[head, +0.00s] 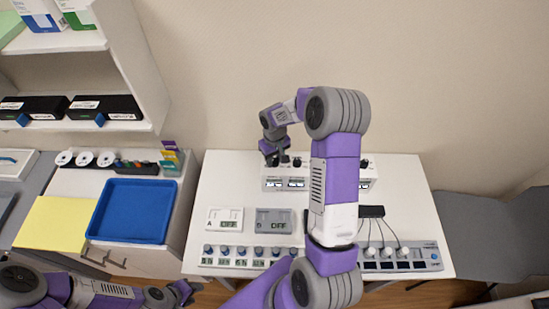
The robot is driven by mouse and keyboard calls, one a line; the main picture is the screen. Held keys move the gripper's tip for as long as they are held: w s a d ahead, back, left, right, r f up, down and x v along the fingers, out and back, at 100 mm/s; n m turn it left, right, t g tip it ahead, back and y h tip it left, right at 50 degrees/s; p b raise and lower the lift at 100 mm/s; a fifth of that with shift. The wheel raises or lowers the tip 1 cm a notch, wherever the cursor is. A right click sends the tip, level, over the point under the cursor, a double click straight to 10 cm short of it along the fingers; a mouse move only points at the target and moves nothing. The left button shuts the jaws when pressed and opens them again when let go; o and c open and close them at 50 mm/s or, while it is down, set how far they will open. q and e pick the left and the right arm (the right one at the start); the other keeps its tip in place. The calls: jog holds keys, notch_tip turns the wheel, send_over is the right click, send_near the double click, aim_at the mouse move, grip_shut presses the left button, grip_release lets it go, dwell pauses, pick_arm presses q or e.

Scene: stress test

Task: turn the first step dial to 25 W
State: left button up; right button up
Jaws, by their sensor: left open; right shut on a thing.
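A white device box (287,172) stands at the back of the white table, with dark dials on top and small displays on its front. My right gripper (271,157) reaches down onto the leftmost dial on its top and is shut on it, mostly hiding it. Another dark dial (297,162) shows further right. The display readings and dial marks are too small to read. My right forearm hides the middle of the box. My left gripper (187,292) is open and empty at the table's front left corner, well away from the dials.
A strip with several blue knobs (238,256) and a unit with white knobs (388,259) line the front. A blue tray (133,211) is on the left cabinet; a grey chair (490,225) is at the right.

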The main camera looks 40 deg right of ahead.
aim_at(274, 159)
dwell(0.5)
jog(key=o, duration=1)
jog(key=shift+o, duration=0.2)
notch_tip(274, 159, up, 8)
jog(key=shift+f, duration=0.15)
jog(key=shift+f, duration=0.1)
